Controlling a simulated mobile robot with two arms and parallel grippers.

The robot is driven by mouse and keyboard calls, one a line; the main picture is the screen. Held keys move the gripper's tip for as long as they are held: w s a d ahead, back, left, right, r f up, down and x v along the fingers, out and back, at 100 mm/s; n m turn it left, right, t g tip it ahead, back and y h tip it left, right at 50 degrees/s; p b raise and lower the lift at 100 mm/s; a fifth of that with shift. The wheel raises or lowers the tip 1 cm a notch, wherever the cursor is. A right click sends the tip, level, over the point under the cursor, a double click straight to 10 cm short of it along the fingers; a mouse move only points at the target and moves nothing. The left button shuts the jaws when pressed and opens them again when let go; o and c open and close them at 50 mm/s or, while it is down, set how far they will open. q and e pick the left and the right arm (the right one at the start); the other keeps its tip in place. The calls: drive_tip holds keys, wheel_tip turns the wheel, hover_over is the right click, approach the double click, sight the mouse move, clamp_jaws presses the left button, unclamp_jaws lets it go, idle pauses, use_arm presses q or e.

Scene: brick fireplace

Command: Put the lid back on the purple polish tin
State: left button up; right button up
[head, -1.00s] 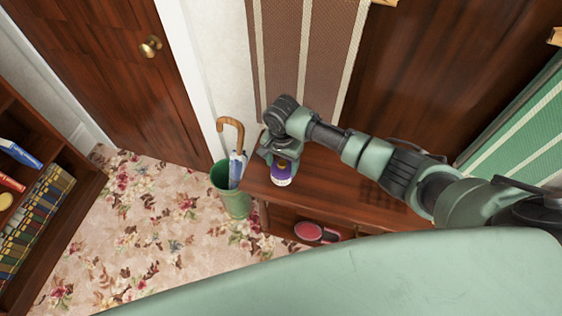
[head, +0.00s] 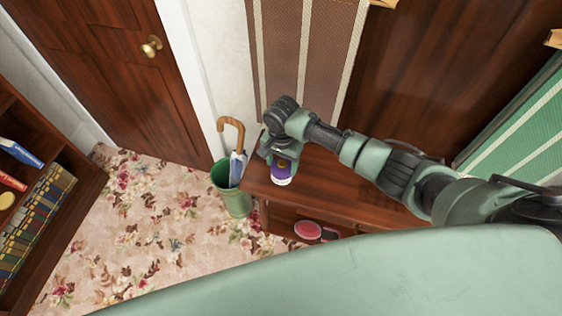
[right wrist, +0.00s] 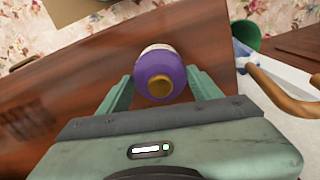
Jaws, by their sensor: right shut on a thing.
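The purple polish tin (head: 281,172) is at the left end of the brown wooden bench, a purple round body with a pale band at its bottom. In the right wrist view the purple tin (right wrist: 158,67) sits between the fingers, with a smaller round gold part on its near end. I cannot tell whether that gold part is a lid. My right gripper (head: 279,157) is shut on the purple body from above; its fingers (right wrist: 160,78) lie on either side. I cannot tell whether the tin touches the bench. My left gripper is not in view.
A green bin (head: 232,190) with an umbrella (head: 237,160) stands left of the bench (head: 330,185). A red oval thing (head: 308,230) lies on the bench's lower shelf. A bookshelf (head: 75,215) at far left holds books and a yellow disc (head: 6,200). Floral carpet (head: 150,235) between is clear.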

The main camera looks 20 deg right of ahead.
idle(0.4)
drive_tip(key=o, duration=1.6)
drive_tip(key=shift+o, duration=0.2)
drive_tip(key=shift+r+p, duration=3.5)
drive_tip(key=shift+p, duration=0.65)
clamp_jaws()
